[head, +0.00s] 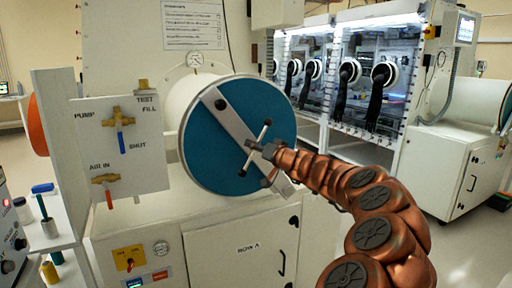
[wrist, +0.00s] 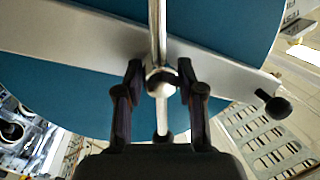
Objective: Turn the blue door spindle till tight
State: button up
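The round blue door (head: 238,105) faces me on the white antechamber, with a grey bar slanting across it. The door spindle is a thin metal cross handle (head: 265,131) with dark ends at the middle of that bar. It also shows in the wrist view as a bright rod (wrist: 157,30) running up and down through a round hub (wrist: 161,80). My gripper (head: 260,147) is at the spindle. In the wrist view its two dark fingers (wrist: 160,78) stand on either side of the hub, very close to it. I cannot tell whether they press on it.
A valve panel (head: 150,175) with brass fittings stands left of the door. A white cabinet (head: 240,248) marked ROW A is below. Gloveboxes with black gloves (head: 346,95) stand at the back right. Open floor (head: 465,240) shows at the lower right.

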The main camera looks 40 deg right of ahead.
jog(key=shift+c, duration=0.2)
grip_shut()
dwell(0.4)
